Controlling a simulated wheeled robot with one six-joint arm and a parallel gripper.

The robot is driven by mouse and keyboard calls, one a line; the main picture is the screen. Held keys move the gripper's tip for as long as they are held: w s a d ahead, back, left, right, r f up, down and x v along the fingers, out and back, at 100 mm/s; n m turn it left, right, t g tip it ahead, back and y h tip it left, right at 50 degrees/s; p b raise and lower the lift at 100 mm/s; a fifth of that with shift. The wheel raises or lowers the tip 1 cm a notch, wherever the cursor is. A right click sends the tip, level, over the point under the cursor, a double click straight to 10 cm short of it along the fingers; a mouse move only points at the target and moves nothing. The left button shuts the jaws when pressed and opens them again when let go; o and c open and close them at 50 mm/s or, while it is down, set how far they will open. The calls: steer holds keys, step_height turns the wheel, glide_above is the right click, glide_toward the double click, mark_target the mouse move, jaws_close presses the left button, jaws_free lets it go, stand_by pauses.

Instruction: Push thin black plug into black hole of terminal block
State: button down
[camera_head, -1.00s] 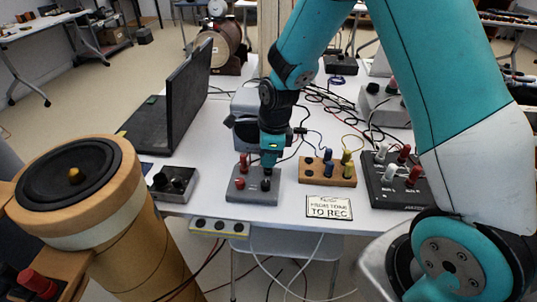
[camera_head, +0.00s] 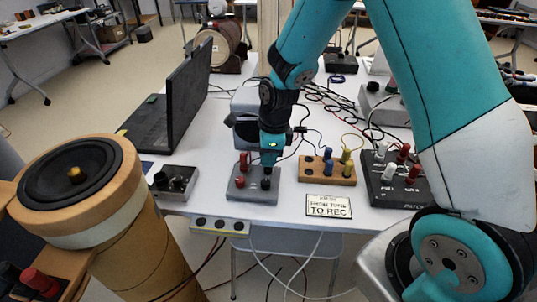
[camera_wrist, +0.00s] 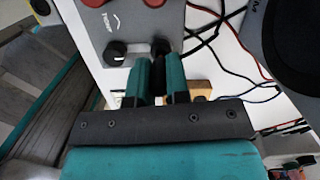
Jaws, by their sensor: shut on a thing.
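The grey terminal block (camera_head: 240,195) sits near the front edge of the white table, with a red plug (camera_head: 244,162) standing in it and a red terminal in front. My gripper (camera_head: 269,166) points down over the block's right side. It is shut on the thin black plug, which shows between the fingers in the wrist view (camera_wrist: 157,68). The plug's lower end is at or just above the black terminal (camera_head: 266,184). The black hole is mostly hidden by the plug and fingers, so I cannot tell how deep the plug sits.
A wooden block (camera_head: 312,174) with blue and yellow plugs stands to the right, beside a black box (camera_head: 378,194) with red and white plugs. A dark grey box (camera_head: 173,198) stands left, below the laptop (camera_head: 178,105). Loose cables (camera_head: 330,105) lie behind.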

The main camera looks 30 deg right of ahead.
steer(key=shift+f+b, duration=0.5)
steer(key=shift+f, duration=0.35)
steer(key=c, duration=1)
jaws_free()
steer(key=shift+r, duration=0.1)
steer(key=shift+r+p, duration=3.55)
steer(key=shift+r, duration=0.2)
